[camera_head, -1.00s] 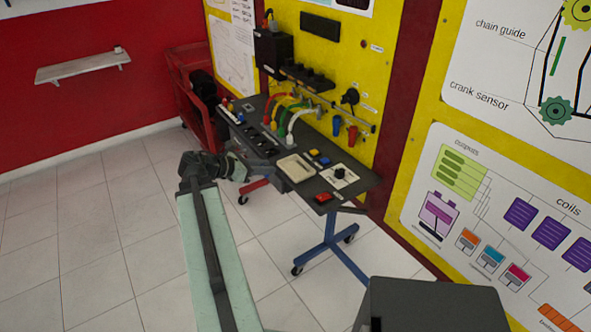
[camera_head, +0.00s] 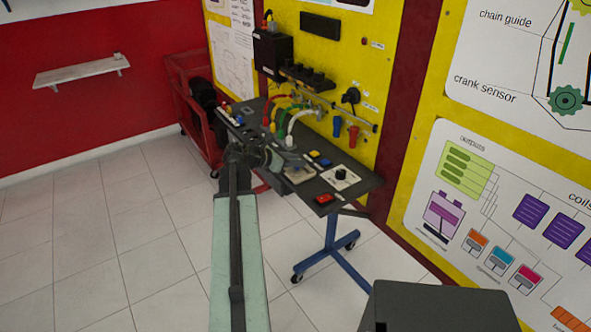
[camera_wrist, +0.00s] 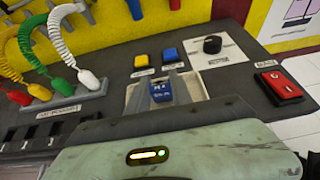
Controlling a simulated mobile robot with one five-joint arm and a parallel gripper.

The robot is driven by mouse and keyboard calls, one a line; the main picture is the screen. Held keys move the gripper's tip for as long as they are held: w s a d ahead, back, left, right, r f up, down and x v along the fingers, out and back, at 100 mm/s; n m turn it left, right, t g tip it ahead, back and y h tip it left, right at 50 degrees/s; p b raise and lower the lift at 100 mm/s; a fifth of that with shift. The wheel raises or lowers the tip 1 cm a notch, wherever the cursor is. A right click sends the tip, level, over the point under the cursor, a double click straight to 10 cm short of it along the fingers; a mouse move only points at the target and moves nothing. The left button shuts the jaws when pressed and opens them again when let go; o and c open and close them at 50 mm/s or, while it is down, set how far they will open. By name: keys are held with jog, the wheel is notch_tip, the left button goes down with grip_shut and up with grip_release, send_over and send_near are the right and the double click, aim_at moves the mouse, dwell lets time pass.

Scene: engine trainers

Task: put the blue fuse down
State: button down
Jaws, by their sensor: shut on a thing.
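The blue fuse (camera_wrist: 161,92) is between the fingers of my gripper (camera_wrist: 164,79) in the wrist view, and the gripper is shut on it. A shallow cream tray (camera_wrist: 194,88) on the dark bench shows behind and around the fuse and fingers. The fuse appears over the tray; I cannot tell whether it touches the tray's bottom. In the head view my gripper (camera_head: 281,163) reaches over the bench beside the tray (camera_head: 301,175), partly covering it. The fuse cannot be made out in the head view.
A yellow block (camera_wrist: 141,60) and a blue block (camera_wrist: 170,54) lie just behind the tray. A black knob on a white plate (camera_wrist: 213,46) and a red switch (camera_wrist: 280,86) stand to the right. Coiled cables (camera_wrist: 65,55) with plugs stand at left.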

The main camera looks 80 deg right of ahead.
jog(key=shift+f, duration=0.3)
jog(key=c, duration=1.1)
grip_release()
jog(key=shift+c, duration=0.2)
jog(key=shift+r, duration=0.1)
jog(key=shift+r+p, duration=0.3)
jog(key=shift+p, duration=0.15)
jog(key=p+v, duration=0.4)
jog(key=v, duration=0.7)
jog(key=shift+w+a+p, duration=0.3)
jog(key=shift+p, duration=0.1)
